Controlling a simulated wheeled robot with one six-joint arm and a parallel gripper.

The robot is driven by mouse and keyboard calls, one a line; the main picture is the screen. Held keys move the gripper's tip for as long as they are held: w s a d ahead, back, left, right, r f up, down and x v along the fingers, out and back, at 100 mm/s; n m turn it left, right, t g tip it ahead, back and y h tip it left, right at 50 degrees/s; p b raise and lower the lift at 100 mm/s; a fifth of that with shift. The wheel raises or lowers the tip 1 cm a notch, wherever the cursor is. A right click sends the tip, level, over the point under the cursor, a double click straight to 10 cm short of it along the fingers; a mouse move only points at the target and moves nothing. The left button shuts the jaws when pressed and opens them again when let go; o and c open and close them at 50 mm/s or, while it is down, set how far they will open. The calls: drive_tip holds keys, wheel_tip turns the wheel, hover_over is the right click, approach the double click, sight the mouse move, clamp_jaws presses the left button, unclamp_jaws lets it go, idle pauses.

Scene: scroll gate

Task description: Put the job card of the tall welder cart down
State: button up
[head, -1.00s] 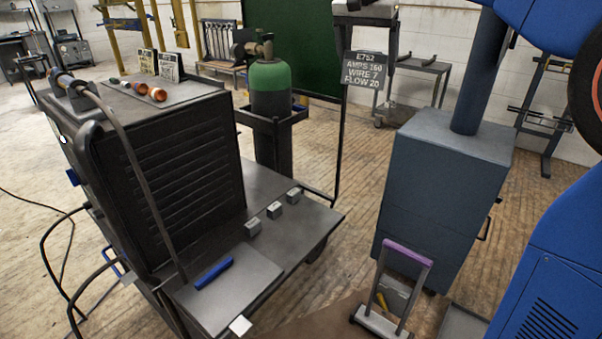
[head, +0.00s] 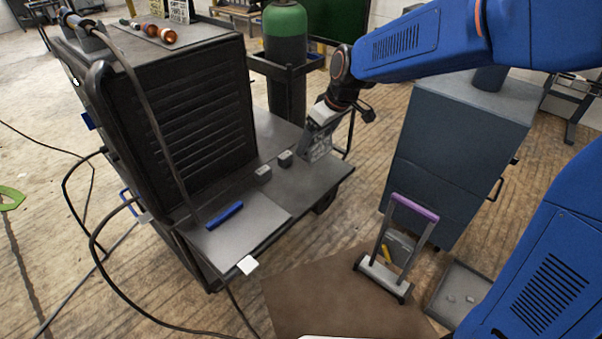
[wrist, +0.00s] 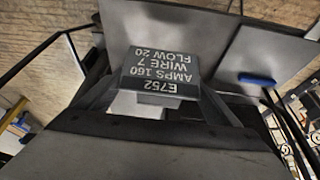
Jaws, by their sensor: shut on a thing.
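The dark job card (head: 318,146), printed in white with E752, AMPS 160, WIRE 7 and FLOW 20, hangs from my gripper (head: 324,114). In the wrist view the card (wrist: 160,68) sits between the fingers of my gripper (wrist: 158,95), its text upside down. The welder cart (head: 322,184) has a tall black louvred welder (head: 185,125) and a green-topped gas cylinder (head: 287,45). The card is over the right rear of the cart's deck, beside two small grey blocks (head: 274,166). I cannot tell whether its lower edge touches the deck.
A grey plate with a blue bar (head: 225,215) lies at the deck's front left. A dark blue-grey cabinet (head: 452,160) stands right of the cart. A purple-handled frame (head: 415,208) and a low tray (head: 464,297) stand in front of it. Cables (head: 92,236) run on the left floor.

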sight(321, 156)
wheel_tip(321, 156, down, 11)
drive_tip(key=shift+s+r, duration=0.15)
drive_tip(key=shift+r, duration=0.05)
idle(0.4)
drive_tip(key=shift+f, duration=0.1)
drive_tip(key=o, duration=0.9)
drive_tip(key=shift+c, duration=0.2)
drive_tip(key=shift+o, duration=0.4)
drive_tip(key=v, duration=1)
drive_tip(key=shift+r, duration=0.45)
drive_tip(key=shift+s+d+r, duration=0.2)
drive_tip(key=shift+r, duration=0.4)
drive_tip(key=shift+d, duration=0.1)
